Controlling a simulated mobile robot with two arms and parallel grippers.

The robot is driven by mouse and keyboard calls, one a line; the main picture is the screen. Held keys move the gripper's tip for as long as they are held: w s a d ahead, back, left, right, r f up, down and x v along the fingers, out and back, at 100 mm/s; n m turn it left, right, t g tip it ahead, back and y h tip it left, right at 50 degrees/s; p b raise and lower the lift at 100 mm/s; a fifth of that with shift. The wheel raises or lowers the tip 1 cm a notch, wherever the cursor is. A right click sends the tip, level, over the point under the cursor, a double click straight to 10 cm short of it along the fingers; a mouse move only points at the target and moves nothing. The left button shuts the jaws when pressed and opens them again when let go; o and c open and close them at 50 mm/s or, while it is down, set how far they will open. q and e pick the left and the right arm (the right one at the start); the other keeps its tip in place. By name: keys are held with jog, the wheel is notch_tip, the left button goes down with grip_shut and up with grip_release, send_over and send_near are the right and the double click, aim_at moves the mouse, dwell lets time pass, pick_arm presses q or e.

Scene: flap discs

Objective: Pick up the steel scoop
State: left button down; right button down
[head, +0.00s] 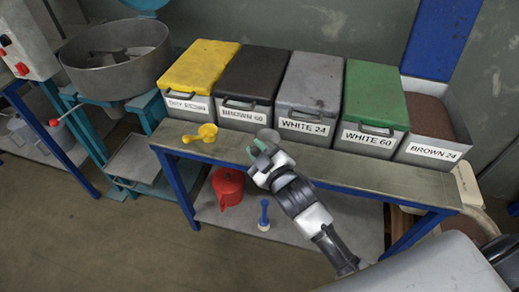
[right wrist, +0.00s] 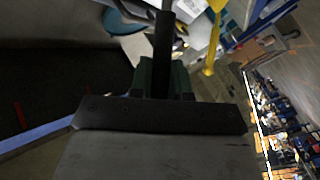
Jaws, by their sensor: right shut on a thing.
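My right gripper (head: 262,150) is above the front part of the bench top, before the bins marked BROWN 60 and WHITE 24. It is shut on the steel scoop (head: 268,135), whose grey rounded end shows just beyond the fingertips. In the right wrist view a dark upright bar (right wrist: 163,45), apparently the scoop's handle, stands between the green-grey fingers (right wrist: 162,78). Most of the scoop is hidden by the gripper, and I cannot tell whether it touches the bench. My left gripper is not in view.
A yellow scoop (head: 205,132) lies on the bench (head: 345,175) to the left. Lidded bins line the back; the BROWN 24 bin (head: 432,125) is open. A red can (head: 227,187) and a blue-handled tool (head: 264,215) are on the lower shelf. A mixer bowl (head: 115,60) stands left.

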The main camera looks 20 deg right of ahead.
notch_tip(320, 180, up, 17)
jog(key=p, duration=0.2)
jog(key=shift+r, duration=0.1)
